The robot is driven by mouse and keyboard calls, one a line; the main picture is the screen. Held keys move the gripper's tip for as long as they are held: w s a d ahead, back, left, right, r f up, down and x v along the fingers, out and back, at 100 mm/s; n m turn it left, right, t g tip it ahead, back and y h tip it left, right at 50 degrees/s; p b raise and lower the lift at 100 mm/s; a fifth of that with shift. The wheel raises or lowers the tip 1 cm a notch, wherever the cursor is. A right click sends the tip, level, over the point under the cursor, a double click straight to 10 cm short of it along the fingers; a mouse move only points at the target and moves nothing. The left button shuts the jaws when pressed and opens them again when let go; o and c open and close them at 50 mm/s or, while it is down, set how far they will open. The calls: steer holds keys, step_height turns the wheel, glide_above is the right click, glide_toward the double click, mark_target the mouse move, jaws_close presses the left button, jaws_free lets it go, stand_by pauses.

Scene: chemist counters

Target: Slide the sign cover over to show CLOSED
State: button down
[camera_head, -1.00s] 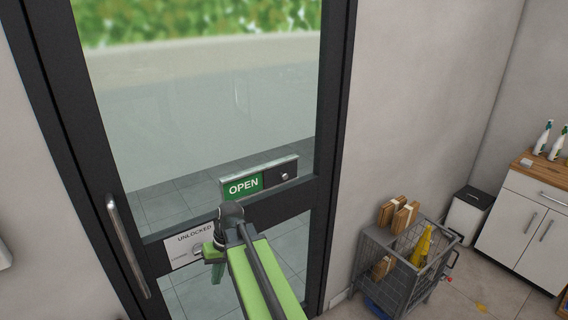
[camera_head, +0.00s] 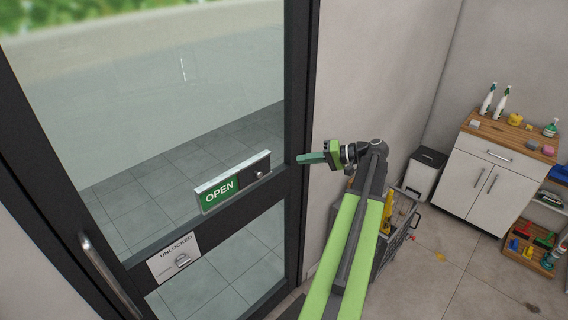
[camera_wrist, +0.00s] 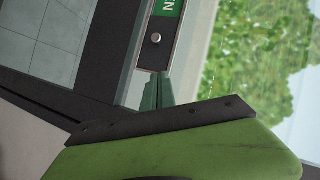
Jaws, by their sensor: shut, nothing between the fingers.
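The sign (camera_head: 233,181) is mounted on the glass door, just above its dark middle rail. Its green left part reads OPEN (camera_head: 219,192). A dark sliding cover (camera_head: 254,175) with a small round silver knob (camera_head: 260,174) sits over its right part. My gripper (camera_head: 300,159) is shut and empty, with green fingers pointing left, to the right of the sign by the door frame. In the wrist view, my gripper's fingertips (camera_wrist: 158,76) lie close to the cover's end, beyond the knob (camera_wrist: 155,38); I cannot tell whether they touch.
An UNLOCKED plate (camera_head: 174,258) with a turn knob is on the door below the sign. A long door handle (camera_head: 108,276) stands at the left. A wire cart (camera_head: 402,232) is partly behind my arm. A white cabinet (camera_head: 492,180) and a bin (camera_head: 425,172) stand at right.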

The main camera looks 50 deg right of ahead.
steer(key=b, duration=0.3)
glide_toward(257, 171)
steer(key=w+d, duration=0.2)
steer(key=w, duration=0.1)
steer(key=a, duration=0.1)
steer(key=a+f+b, duration=0.1)
steer(key=w+a+f, duration=0.1)
steer(key=shift+a, duration=0.2)
steer(key=shift+r, duration=0.1)
